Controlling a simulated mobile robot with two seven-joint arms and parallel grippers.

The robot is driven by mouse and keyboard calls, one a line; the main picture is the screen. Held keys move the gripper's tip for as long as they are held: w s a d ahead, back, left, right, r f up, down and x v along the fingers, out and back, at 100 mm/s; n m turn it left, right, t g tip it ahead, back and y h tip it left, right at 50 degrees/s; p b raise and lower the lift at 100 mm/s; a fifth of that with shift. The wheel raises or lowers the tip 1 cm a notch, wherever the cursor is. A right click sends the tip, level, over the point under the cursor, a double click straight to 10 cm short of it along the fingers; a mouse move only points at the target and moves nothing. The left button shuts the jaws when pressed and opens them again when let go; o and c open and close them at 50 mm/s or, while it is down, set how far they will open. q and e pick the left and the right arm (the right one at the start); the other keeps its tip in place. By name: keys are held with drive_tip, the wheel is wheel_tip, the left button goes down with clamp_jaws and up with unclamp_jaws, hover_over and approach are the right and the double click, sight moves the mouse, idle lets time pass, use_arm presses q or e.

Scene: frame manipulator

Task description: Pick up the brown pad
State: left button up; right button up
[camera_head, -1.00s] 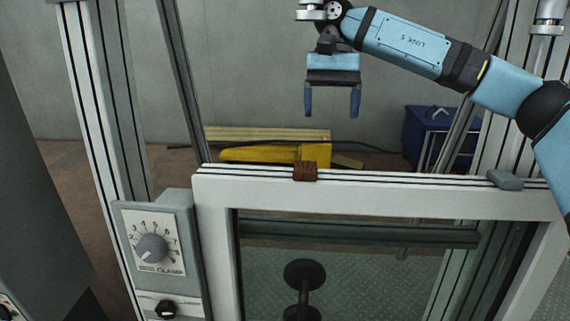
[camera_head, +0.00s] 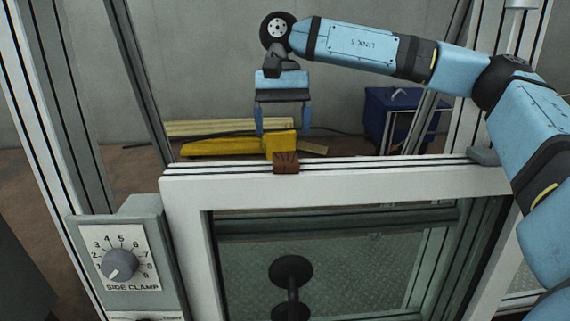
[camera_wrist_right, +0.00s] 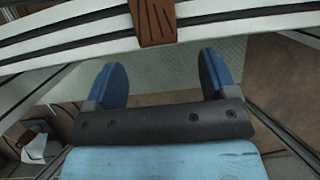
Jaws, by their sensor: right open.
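My left gripper is not in view.
A grey pad (camera_head: 484,155) sits on the rail's right end. A clamp dial box (camera_head: 121,262) stands at the left. A black handle (camera_head: 291,272) is on the glass pane.

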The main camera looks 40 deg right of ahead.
sight(285, 162)
drive_tip(key=x, duration=0.4)
drive_tip(key=shift+s+f+b, duration=0.15)
drive_tip(key=shift+f+b, duration=0.1)
drive_tip(key=shift+b, duration=0.1)
drive_tip(key=shift+c, duration=0.3)
drive_tip(key=c, duration=1)
drive_tip(key=shift+o, duration=0.2)
drive_tip(key=shift+r, duration=0.2)
